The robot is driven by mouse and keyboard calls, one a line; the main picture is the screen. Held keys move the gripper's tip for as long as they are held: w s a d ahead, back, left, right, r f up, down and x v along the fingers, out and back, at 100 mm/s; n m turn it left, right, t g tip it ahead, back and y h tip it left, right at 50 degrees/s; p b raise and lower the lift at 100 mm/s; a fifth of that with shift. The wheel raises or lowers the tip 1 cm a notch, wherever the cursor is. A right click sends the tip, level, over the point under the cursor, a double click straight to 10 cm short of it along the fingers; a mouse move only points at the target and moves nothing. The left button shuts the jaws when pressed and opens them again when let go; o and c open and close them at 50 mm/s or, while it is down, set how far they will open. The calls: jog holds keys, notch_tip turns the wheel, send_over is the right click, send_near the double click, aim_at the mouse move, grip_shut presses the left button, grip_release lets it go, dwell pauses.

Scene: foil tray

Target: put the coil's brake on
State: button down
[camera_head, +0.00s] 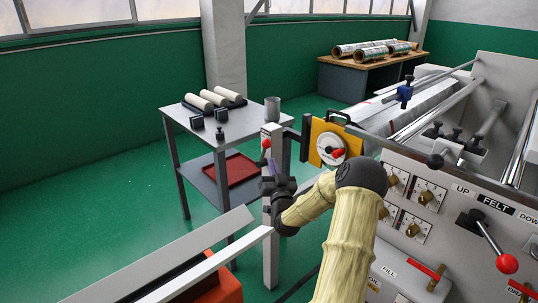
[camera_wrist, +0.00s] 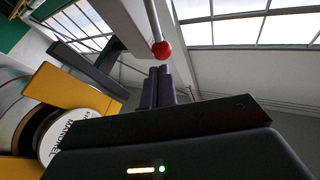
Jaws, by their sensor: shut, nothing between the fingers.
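A lever with a red ball knob (camera_head: 266,143) stands on a pale upright post beside the machine; I take it for the brake lever, though no label on it is readable. In the wrist view the red knob (camera_wrist: 162,49) sits on a thin metal rod just beyond my fingertips. My gripper (camera_head: 269,166) is shut and empty, just below the knob in the head view. Its fingers (camera_wrist: 161,72) lie together, seemingly a small gap from the knob. The mandrel's white disc (camera_head: 331,148) is on a yellow plate (camera_head: 318,130) to the right.
A grey side table (camera_head: 240,126) with rollers, dark blocks and a cup stands behind the post. A red tray (camera_head: 232,170) is on its lower shelf. The control panel (camera_head: 415,200) with knobs and a red-tipped lever is at right. Green floor is open at left.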

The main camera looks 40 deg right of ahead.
aim_at(268, 147)
jog(key=x, duration=0.4)
jog(key=shift+w+d+r, duration=0.1)
jog(key=shift+w, duration=0.2)
jog(key=shift+w+r, duration=0.1)
jog(key=shift+w, duration=0.2)
jog(key=shift+s+d, duration=0.1)
